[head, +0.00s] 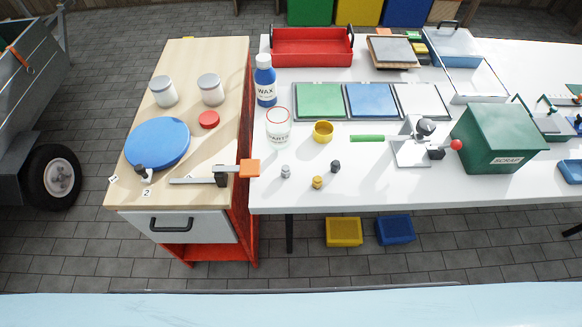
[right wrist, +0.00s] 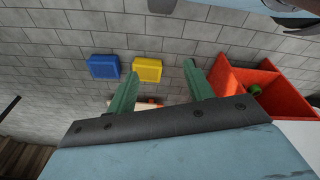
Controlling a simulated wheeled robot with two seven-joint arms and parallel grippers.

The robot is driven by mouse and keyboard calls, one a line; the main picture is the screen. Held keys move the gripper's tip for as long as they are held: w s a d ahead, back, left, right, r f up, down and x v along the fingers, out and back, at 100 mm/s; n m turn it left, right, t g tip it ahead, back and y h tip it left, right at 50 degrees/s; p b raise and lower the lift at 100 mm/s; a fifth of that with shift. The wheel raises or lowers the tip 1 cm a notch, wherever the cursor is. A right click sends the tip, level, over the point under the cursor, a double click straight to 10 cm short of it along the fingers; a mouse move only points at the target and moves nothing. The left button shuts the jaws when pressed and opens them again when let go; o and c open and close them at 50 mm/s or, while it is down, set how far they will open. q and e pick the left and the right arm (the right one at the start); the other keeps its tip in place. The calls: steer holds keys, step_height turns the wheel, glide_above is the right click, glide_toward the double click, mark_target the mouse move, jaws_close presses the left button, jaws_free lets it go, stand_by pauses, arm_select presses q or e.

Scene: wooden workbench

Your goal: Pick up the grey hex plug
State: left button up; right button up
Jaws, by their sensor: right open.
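The grey hex plug (head: 286,171) stands on the white bench top near its front edge, left of a brass plug (head: 317,182) and a dark plug (head: 335,166). The three small plugs are apart from each other. In the right wrist view my right gripper (right wrist: 160,67) shows two green fingers spread wide with nothing between them. It points at the paved floor and bins, and I cannot make out the grey plug there. Neither gripper shows in the head view, and my left gripper is not seen.
A glass jar (head: 278,126) and yellow cup (head: 323,131) stand behind the plugs. A green rod (head: 367,138), a lever device (head: 412,150) and the green scrap box (head: 498,138) are to the right. A wooden-topped cabinet (head: 216,120) adjoins left. Yellow (head: 343,231) and blue (head: 395,230) bins are on the floor.

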steer(key=w+a+r+n+t, duration=0.25)
steer(key=w+r, duration=0.35)
steer(key=r, duration=0.3)
steer(key=w+a+r+n+t+y+b, duration=0.15)
steer(key=w+r+n, duration=0.25)
steer(key=w+r, duration=0.4)
steer(key=w+a+r+n+t+h, duration=0.15)
steer(key=w+r+n, duration=0.3)
steer(key=r, duration=0.65)
steer(key=w+a+r+n+t+y, duration=0.2)
steer(key=w+a+n, duration=0.2)
steer(key=n, duration=0.2)
steer(key=n+y, duration=0.7)
steer(key=n, duration=1.7)
glide_toward(286, 168)
steer(key=shift+w+a+f+b, duration=0.5)
steer(key=shift+w+a+f, duration=0.1)
steer(key=shift+a+f, duration=0.15)
steer(key=x, duration=0.2)
steer(key=b+x, duration=0.1)
steer(key=x, duration=0.2)
steer(key=shift+w+a+r, duration=0.1)
steer(key=shift+w, duration=0.3)
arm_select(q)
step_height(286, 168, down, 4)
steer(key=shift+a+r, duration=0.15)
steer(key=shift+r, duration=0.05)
